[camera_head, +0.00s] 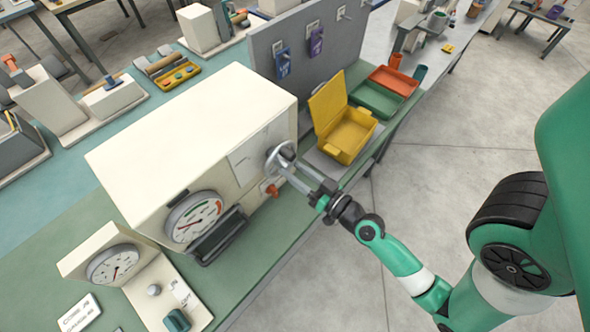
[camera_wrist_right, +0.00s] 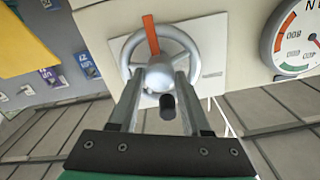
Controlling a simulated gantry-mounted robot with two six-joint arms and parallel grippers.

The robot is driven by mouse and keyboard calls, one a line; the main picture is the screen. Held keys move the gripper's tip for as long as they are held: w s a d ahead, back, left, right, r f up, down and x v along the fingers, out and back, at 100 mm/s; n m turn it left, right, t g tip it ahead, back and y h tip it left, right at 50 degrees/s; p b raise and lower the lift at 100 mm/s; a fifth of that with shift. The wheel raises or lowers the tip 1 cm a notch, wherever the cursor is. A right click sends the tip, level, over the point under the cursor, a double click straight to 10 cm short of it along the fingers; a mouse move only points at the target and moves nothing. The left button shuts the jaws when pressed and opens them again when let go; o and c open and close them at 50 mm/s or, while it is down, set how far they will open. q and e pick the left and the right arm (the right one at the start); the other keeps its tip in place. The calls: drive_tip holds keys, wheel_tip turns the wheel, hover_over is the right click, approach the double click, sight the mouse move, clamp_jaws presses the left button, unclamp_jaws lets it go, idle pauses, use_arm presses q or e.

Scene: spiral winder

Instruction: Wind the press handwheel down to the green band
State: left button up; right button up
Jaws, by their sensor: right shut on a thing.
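The handwheel (camera_head: 281,157) is a grey metal wheel on the side of the cream press housing (camera_head: 190,130). My right gripper (camera_head: 293,172) reaches it from the right, shut on it. In the right wrist view, the gripper (camera_wrist_right: 158,82) has its fingers either side of the round hub of the handwheel (camera_wrist_right: 187,42). An orange bar (camera_wrist_right: 151,35) crosses the wheel from hub towards rim. The press dial (camera_head: 195,217) has a white face with green and red bands; its needle appears off the green, but is small. My left gripper is not in view.
An open yellow box (camera_head: 345,130) stands right of the press, near green and red trays (camera_head: 393,80). A grey pegboard (camera_head: 300,45) stands behind. A smaller gauge unit (camera_head: 113,264) sits at front left. The floor right of the bench is clear apart from my arm.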

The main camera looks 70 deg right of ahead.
clamp_jaws()
drive_tip(key=shift+m, duration=2.8)
drive_tip(key=o, duration=1.1)
unclamp_jaws()
drive_tip(key=shift+a, duration=0.1)
